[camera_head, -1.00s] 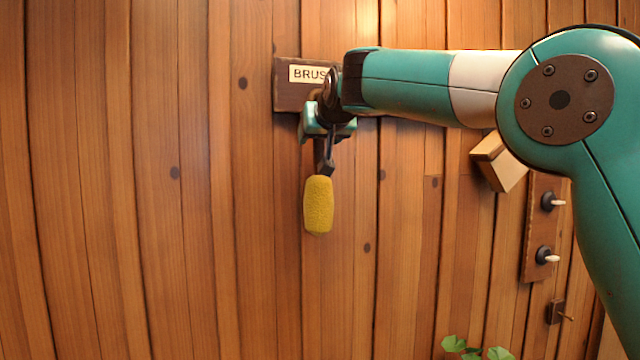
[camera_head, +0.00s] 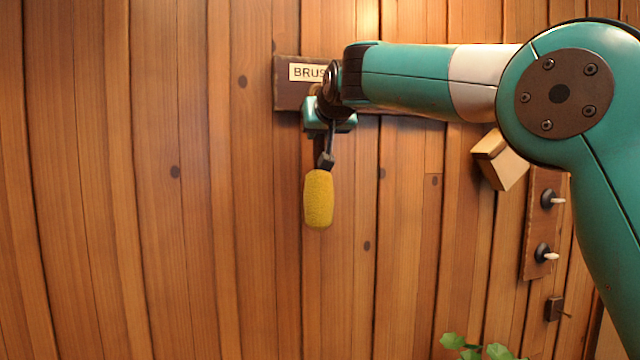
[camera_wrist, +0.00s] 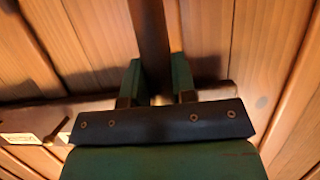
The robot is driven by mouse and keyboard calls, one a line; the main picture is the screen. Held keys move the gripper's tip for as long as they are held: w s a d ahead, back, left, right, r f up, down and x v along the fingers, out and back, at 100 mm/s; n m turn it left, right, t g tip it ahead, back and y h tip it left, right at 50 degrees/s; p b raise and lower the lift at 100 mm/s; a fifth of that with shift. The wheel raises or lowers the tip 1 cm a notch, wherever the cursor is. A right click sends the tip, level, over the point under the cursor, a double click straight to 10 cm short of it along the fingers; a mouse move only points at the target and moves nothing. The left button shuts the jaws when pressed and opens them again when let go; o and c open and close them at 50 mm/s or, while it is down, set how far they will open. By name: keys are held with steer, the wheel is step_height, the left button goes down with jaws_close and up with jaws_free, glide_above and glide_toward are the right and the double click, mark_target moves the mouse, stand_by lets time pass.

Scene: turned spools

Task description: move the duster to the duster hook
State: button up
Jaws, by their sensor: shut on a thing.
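The duster (camera_head: 318,199) has a yellow, fuzzy, rounded head and a dark handle. It hangs head down, slightly tilted, in front of the plank wall. My gripper (camera_head: 329,124) is shut on its handle, just below a dark board. In the wrist view the dark handle (camera_wrist: 151,38) passes between the two green fingers of my gripper (camera_wrist: 157,85). The dark board (camera_head: 285,97) bears a white label (camera_head: 305,73) reading "BRUS", its end hidden by my arm. A small brass hook (camera_wrist: 56,132) shows beside the label in the wrist view. No duster label is readable.
A pale wooden block (camera_head: 507,169) sits on the wall below my arm. To its right, a board (camera_head: 537,223) carries two dark knobs with pale pegs, with a small bracket (camera_head: 555,309) below. Green leaves (camera_head: 475,348) show at the bottom. The left wall is bare.

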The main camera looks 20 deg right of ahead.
steer(key=shift+r, duration=0.15)
steer(key=shift+s+b, duration=0.45)
steer(key=shift+s, duration=0.05)
steer(key=s+b, duration=0.4)
steer(key=s, duration=0.3)
steer(key=shift+r, duration=0.15)
stand_by(0.3)
stand_by(0.9)
